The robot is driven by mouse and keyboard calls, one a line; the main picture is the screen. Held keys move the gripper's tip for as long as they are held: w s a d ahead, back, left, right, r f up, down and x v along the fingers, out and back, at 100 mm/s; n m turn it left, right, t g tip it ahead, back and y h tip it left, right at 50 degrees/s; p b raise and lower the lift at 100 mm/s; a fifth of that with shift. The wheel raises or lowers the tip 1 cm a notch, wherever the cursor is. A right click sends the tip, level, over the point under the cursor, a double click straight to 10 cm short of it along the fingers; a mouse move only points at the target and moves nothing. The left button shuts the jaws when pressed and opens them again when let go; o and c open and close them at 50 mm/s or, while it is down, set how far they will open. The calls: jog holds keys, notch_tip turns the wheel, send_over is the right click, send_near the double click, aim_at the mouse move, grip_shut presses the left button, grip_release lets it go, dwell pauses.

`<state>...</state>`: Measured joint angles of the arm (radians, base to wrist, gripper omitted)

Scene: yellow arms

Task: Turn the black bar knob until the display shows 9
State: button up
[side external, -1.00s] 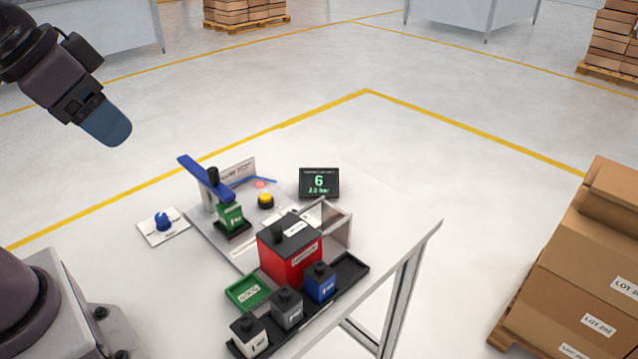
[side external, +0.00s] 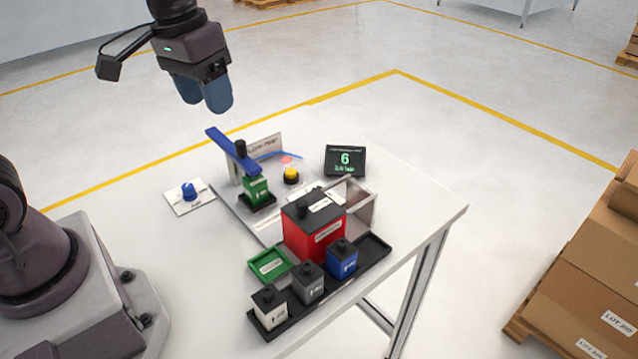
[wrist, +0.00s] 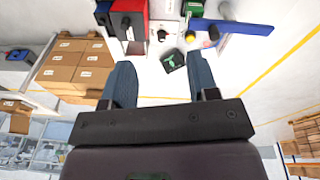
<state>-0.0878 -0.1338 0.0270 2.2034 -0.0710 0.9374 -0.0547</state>
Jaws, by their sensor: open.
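The dark display (side external: 345,160) stands at the back right of the white table and shows a green 6; the smaller line is unreadable. It also shows between my fingers in the wrist view (wrist: 173,60). I cannot clearly make out a black bar knob. A small black-and-white part (wrist: 162,35) beyond the display in the wrist view is too small to identify. A blue knob (side external: 189,191) sits on a white plate at the table's left. My gripper (side external: 204,94), with blue fingers, is open and empty, high above the table's back left; it also shows in the wrist view (wrist: 160,78).
A blue bar (side external: 225,143) reaches over a green block (side external: 256,190). A yellow button (side external: 291,176) is beside them. A red box (side external: 314,235), a green tray (side external: 269,265) and several small blocks on a black tray (side external: 375,246) fill the front. The table's right side is clear.

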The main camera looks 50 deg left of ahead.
jog(key=w+a+f+n+g+h, duration=0.2)
jog(key=w+f+n, duration=0.5)
jog(key=w, duration=0.4)
jog(key=w+a+f+n+g+h, duration=0.1)
jog(key=w+a+f+n+h, duration=0.15)
jog(key=w+f+n, duration=0.55)
jog(key=d+f, duration=0.1)
jog(key=f, duration=0.3)
jog(key=d+f+m, duration=0.1)
jog(key=d+f, duration=0.1)
jog(key=f, duration=0.2)
jog(key=d+f+m, duration=0.1)
jog(key=f, duration=0.3)
jog(key=shift+w+d+f+y, duration=0.35)
jog(key=c, duration=0.9)
